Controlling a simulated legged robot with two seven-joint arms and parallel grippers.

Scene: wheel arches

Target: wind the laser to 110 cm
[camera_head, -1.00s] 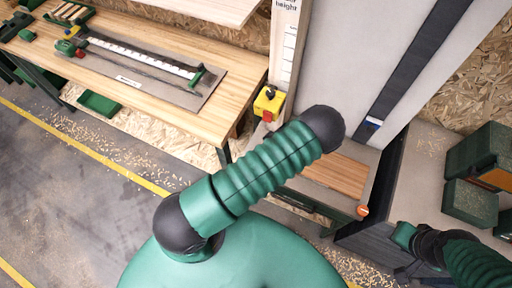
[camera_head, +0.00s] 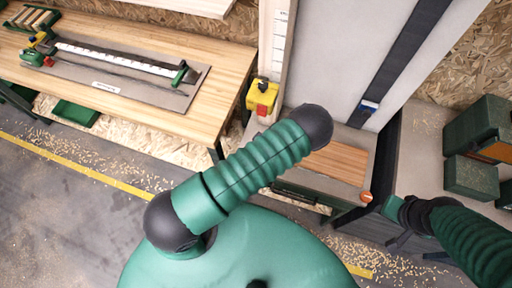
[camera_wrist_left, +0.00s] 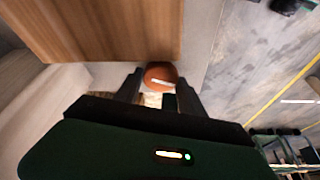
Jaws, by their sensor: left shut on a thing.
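The laser (camera_head: 369,106), a small blue and white block, sits low on the black rail of the pale upright panel. An orange knob (camera_head: 366,197) with a white mark is at the front corner of the wood-topped unit below. In the left wrist view the orange knob (camera_wrist_left: 160,75) lies between the fingers of my left gripper (camera_wrist_left: 158,88), which is shut on it. My left gripper is not clearly seen in the head view. My right gripper (camera_head: 412,250) is open and empty, right of the knob. The white height scale (camera_head: 281,35) on the wooden post is unreadable.
A yellow box with a red button (camera_head: 262,96) is on the post. A workbench (camera_head: 215,105) with a long ruled jig (camera_head: 125,75) stands at the left. Green boxes (camera_head: 472,177) stand at the right. The floor (camera_head: 70,200) at left is open, with wood shavings.

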